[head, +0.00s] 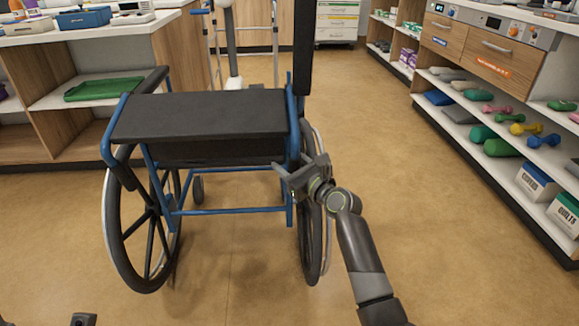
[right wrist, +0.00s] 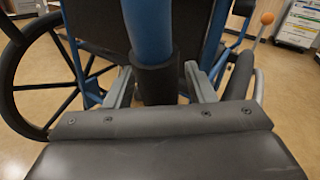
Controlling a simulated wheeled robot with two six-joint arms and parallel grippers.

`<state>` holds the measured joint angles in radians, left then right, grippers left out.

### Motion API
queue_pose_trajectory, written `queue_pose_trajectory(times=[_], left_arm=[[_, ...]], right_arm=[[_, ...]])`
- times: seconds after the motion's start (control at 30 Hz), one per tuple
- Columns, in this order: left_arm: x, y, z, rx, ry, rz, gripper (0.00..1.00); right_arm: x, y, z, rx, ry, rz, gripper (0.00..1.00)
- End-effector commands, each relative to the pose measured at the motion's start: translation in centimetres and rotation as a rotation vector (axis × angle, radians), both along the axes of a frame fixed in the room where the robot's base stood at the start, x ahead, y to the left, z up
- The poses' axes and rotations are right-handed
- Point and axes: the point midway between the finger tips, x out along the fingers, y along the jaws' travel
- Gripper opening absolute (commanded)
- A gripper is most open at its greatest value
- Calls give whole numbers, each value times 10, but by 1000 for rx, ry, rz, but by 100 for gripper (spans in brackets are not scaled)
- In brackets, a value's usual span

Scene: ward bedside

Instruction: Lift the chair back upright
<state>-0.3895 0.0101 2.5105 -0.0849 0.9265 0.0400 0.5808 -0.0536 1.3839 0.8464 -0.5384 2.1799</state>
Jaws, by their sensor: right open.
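The wheelchair (head: 180,209) has a blue frame and two large wheels. Its black back panel (head: 200,115) lies about level, not upright. The left push handle's black grip (head: 122,176) hangs down at the panel's near left corner. My right gripper (head: 286,177) is at the panel's near right corner. In the right wrist view, its open fingers (right wrist: 160,88) stand on either side of a blue tube (right wrist: 148,28) with a black sleeve. I cannot tell whether they touch it. Dark parts, perhaps my left gripper (head: 83,319), show at the lower left edge; their jaw state is unclear.
A wooden shelf unit with a green tray (head: 103,89) stands at the left. Shelves with dumbbells (head: 525,128) and boxes line the right side. A drawer cart (head: 337,22) stands at the back. The floor (head: 385,130) is clear between the wheelchair and the right shelves.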

Motion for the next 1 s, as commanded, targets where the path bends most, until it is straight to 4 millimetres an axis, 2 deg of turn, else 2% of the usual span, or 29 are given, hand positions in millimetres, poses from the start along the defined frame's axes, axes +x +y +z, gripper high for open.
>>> queue_pose_trajectory(times=[0.27,0.63,1.0], left_arm=[[0,0,0,-2,-2,-2,0],[1,0,0,-1,-1,0,0],[1,0,2,0,1,1,0]], right_arm=[[1,1,0,0,0,0,49],[1,0,0,0,0,0,1],[0,0,1,1,2,0,0]])
